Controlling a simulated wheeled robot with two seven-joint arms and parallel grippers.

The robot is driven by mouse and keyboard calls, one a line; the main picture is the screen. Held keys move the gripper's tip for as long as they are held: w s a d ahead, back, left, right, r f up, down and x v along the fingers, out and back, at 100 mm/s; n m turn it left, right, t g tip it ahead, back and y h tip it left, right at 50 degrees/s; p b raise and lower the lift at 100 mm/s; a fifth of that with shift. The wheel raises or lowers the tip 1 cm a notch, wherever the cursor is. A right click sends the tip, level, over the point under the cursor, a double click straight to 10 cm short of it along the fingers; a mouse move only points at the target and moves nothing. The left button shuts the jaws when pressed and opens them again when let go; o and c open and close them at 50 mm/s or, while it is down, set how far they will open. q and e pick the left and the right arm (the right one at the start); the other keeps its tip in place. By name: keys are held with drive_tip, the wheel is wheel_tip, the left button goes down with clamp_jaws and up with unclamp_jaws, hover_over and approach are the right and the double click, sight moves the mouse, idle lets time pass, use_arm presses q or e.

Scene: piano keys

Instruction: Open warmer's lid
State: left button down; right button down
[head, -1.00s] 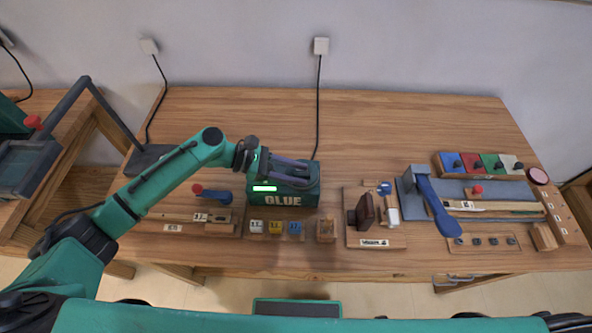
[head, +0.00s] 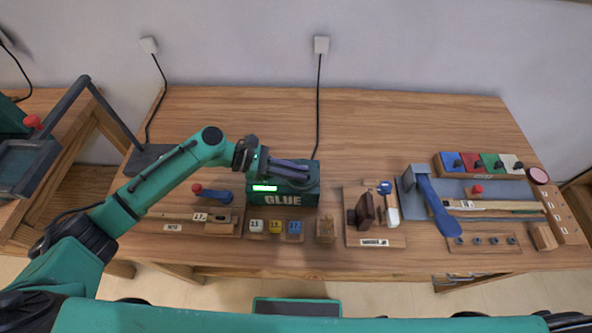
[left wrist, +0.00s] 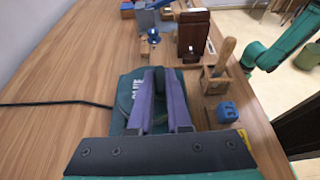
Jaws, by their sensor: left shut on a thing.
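The warmer is a dark green box labelled GLUE (head: 283,199) with a lit green display, standing on the table left of centre. My left gripper (head: 304,172) reaches over its top from the left, its two purple fingers close together. In the left wrist view my left gripper (left wrist: 160,78) lies over the warmer's green top (left wrist: 126,98), with a dark knob-like part between the fingertips. The gripper is shut on what looks like the lid's knob, mostly hidden by the fingers. The lid looks down on the box. My right gripper is not in view.
White, yellow and blue cubes (head: 275,227) sit in front of the warmer. A wooden stand with a brown block (head: 364,211) is to its right. A black cable (head: 318,100) runs behind it to a wall socket. The table's back middle is clear.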

use_arm(q)
drive_tip(key=shift+d+r, duration=0.1)
idle(0.6)
drive_tip(key=d+p, duration=0.2)
drive_tip(key=d, duration=0.5)
drive_tip(key=shift+d+p, duration=0.25)
drive_tip(key=shift+p, duration=0.15)
drive_tip(key=c, duration=0.9)
unclamp_jaws()
drive_tip(key=shift+o, duration=0.2)
drive_tip(key=shift+a, duration=0.1)
drive_tip(key=b+v, duration=0.3)
drive_tip(key=v, duration=1.1)
drive_tip(key=shift+a, duration=0.25)
